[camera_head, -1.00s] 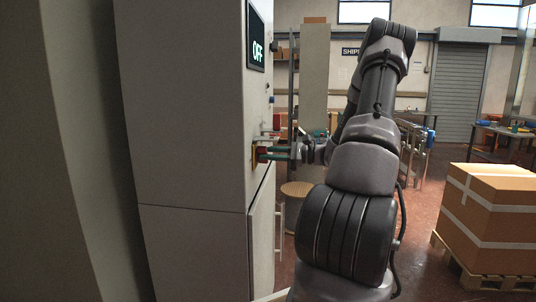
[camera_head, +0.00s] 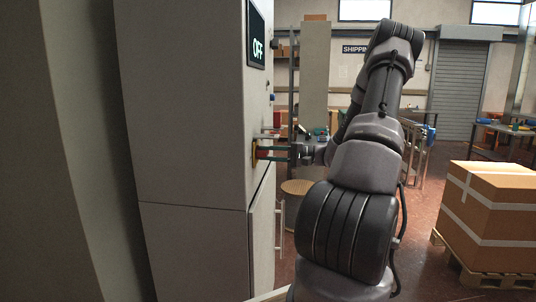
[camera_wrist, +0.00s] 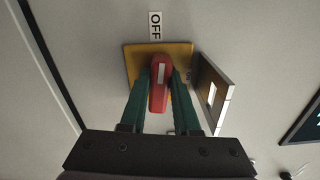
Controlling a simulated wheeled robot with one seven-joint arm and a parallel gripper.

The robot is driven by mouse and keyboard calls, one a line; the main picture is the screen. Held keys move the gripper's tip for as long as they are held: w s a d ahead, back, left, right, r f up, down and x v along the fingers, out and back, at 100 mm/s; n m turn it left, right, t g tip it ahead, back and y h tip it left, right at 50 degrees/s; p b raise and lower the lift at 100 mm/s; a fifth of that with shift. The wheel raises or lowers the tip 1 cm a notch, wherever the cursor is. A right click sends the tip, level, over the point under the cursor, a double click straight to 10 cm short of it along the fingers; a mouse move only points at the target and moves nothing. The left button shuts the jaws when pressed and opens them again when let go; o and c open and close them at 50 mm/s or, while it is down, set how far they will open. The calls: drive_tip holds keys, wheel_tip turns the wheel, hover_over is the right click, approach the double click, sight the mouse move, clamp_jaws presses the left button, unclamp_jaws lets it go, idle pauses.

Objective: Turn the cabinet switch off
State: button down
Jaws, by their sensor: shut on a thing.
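The cabinet switch has a red handle (camera_wrist: 159,84) on a yellow plate (camera_wrist: 135,55) in the wrist view. The handle's white mark faces the "OFF" label (camera_wrist: 155,25) beyond the plate. My gripper (camera_wrist: 160,75) is shut on the handle, with one green finger along each side. In the head view my gripper (camera_head: 270,153) reaches the side face of the grey cabinet (camera_head: 190,120) at the switch, and the handle (camera_head: 262,154) is partly hidden by the fingers. The cabinet display (camera_head: 257,40) reads "OFF".
A hinged metal hasp (camera_wrist: 213,92) stands out beside the plate, close to one finger. A cabinet door handle (camera_head: 280,228) sits lower down. A taped carton (camera_head: 495,215) stands on a pallet at right. Red floor is open between it and my arm.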

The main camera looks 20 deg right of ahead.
drive_tip(key=shift+f+n, duration=0.1)
drive_tip(key=shift+n, duration=0.5)
drive_tip(key=c, duration=0.6)
unclamp_jaws()
drive_tip(key=shift+c, duration=0.2)
drive_tip(key=v, duration=1.1)
drive_tip(key=shift+a, duration=0.2)
